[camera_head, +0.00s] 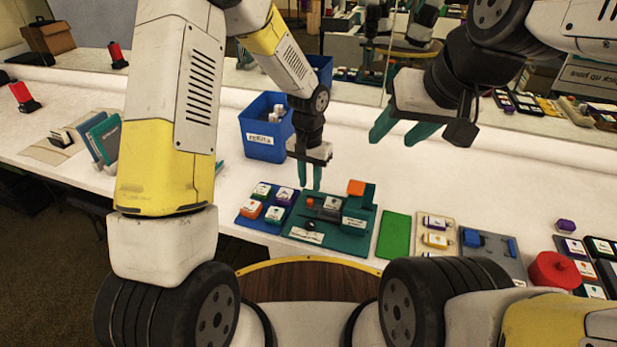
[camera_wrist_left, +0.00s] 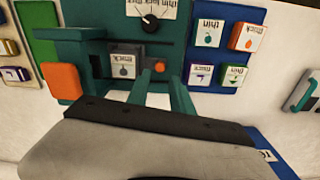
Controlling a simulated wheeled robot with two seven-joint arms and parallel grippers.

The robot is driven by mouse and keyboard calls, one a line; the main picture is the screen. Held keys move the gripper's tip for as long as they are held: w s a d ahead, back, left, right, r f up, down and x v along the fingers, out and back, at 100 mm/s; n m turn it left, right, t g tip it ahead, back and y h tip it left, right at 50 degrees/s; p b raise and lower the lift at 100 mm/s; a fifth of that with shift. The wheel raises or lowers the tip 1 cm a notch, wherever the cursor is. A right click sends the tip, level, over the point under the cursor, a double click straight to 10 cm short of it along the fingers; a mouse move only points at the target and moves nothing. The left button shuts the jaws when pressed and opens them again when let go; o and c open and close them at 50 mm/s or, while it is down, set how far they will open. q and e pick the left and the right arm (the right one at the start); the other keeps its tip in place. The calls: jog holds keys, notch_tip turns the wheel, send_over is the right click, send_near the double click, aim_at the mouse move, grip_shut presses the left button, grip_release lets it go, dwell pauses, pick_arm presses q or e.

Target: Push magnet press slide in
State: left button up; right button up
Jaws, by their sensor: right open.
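The magnet press is a teal board (camera_head: 295,232) in the middle of the table, with a teal upright and an orange block (camera_head: 356,187) at its right rear. A dark block with a white label (camera_head: 331,205) sits on it, beside a small orange knob (camera_head: 309,201). The left wrist view shows the labelled block (camera_wrist_left: 125,65), orange knob (camera_wrist_left: 160,65) and orange block (camera_wrist_left: 60,83). I cannot tell which part is the slide. My left gripper (camera_head: 310,184) points down above the board's rear, its fingers apart and empty. My right gripper (camera_head: 402,134) is open and empty, raised over the table.
A blue tray (camera_head: 243,221) of labelled blocks adjoins the press on the left. A blue bin (camera_head: 262,150) stands behind. A green mat (camera_head: 394,236) and more boards lie to the right, with a red round object (camera_head: 554,271).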

aim_at(311, 200)
pick_arm(q)
notch_tip(311, 200, down, 6)
jog(key=shift+f, duration=0.15)
jog(key=shift+c, duration=0.2)
grip_shut()
jog(key=shift+d, duration=0.1)
dwell(1.3)
